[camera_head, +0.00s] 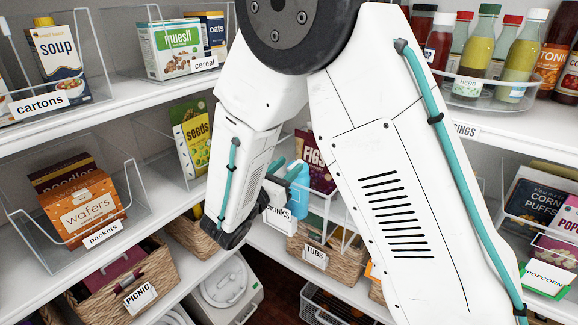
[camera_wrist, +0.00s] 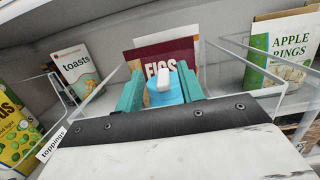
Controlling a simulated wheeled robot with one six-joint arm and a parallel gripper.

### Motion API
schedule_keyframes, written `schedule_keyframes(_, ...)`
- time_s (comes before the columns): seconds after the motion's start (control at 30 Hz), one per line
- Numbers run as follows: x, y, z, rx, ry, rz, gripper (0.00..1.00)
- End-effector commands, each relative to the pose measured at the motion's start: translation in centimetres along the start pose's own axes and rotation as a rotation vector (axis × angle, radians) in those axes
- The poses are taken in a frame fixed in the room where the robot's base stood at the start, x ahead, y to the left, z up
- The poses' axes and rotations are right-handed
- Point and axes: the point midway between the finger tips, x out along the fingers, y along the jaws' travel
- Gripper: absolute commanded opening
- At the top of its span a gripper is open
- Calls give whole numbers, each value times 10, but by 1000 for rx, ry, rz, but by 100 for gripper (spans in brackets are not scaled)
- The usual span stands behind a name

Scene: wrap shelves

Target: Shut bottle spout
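The bottle's lower part is hidden by my gripper in the wrist view, and my arm hides part of the area in the head view.
A maroon figs packet (camera_wrist: 165,57) stands close behind the bottle. Clear bin walls rise on both sides. A toasts box (camera_wrist: 76,69) is left and an apple rings packet (camera_wrist: 284,48) right. Below are wicker baskets, including a tubs basket (camera_head: 330,262).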

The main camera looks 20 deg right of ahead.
Motion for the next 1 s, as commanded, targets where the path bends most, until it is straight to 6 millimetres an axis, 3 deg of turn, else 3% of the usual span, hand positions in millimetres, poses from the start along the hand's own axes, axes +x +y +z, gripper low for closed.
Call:
schedule_keyframes(0.2, -39, 1, 0, 0, 1, 4, 38)
schedule_keyframes(0.43, -64, 1, -1, -1, 1, 1, 38)
schedule_keyframes(0.83, -63, -2, 2, 7, 9, -15, 38)
schedule_keyframes(0.93, -50, -20, 11, 46, 45, -87, 38)
schedule_keyframes(1.0, -37, -42, 21, 99, 94, -179, 38)
